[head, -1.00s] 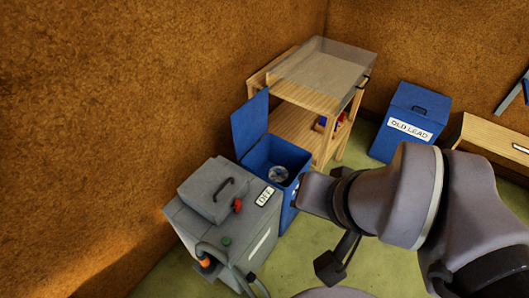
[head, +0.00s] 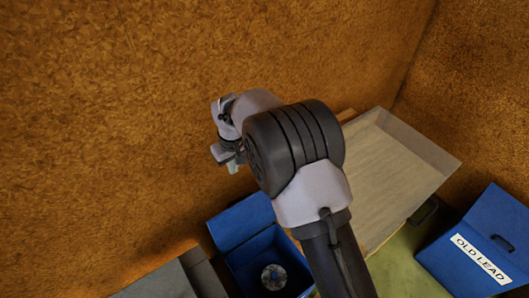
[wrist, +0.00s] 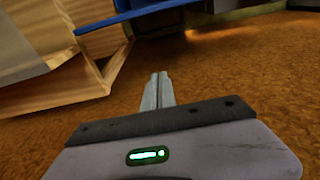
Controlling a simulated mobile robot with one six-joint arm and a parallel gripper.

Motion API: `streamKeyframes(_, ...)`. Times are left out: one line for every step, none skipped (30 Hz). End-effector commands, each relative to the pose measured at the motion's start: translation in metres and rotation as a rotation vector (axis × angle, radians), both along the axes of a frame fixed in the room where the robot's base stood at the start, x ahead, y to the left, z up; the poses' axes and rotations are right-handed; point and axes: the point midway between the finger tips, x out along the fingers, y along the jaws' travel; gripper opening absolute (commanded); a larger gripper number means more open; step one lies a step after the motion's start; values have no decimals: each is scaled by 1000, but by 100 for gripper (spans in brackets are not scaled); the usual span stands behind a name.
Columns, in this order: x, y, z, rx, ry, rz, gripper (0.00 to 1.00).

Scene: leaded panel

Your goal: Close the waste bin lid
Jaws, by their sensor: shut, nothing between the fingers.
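The blue waste bin (head: 238,272) stands by the wall, with something round and glassy inside it. Its blue lid (head: 240,222) stands open at the bin's wall side. My gripper (head: 233,167) is above the lid in the head view, near the wall, and looks apart from it. In the wrist view my gripper's fingers (wrist: 158,88) are together with nothing between them. A blue edge (wrist: 150,12) crosses the top of the wrist view; I cannot tell for sure whether it is the lid. My arm hides part of the bin's right side.
A grey machine (head: 165,280) stands left of the bin. A wooden stand with a pale tray top (head: 385,170) is to the right, partly behind my arm. A blue OLD LEAD box (head: 490,235) stands farther right. The brown wall is close behind my gripper.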

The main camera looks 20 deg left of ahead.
Motion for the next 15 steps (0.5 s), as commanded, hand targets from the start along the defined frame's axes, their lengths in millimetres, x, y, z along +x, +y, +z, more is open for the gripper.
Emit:
streamKeyframes(-1,3,-6,-2,0,7,0)
streamKeyframes(-1,3,-10,-3,1,8,0)
streamKeyframes(-1,3,-16,-3,3,7,0)
streamKeyframes(0,3,-21,-3,3,7,0)
streamKeyframes(1,4,-27,-3,3,6,0)
streamKeyframes(1,4,-35,-3,1,6,0)
streamKeyframes(2,5,-42,-4,2,6,0)
streamKeyframes(3,5,-49,-4,2,5,0)
streamKeyframes(3,6,-58,-4,3,5,0)
streamKeyframes(4,7,-65,-4,3,5,0)
streamKeyframes(5,8,-71,-3,1,5,0)
streamKeyframes(5,8,-80,-3,1,5,0)
streamKeyframes(6,9,-87,-4,2,5,0)
streamKeyframes(6,10,-93,-3,2,4,0)
streamKeyframes(7,10,-101,-3,2,4,0)
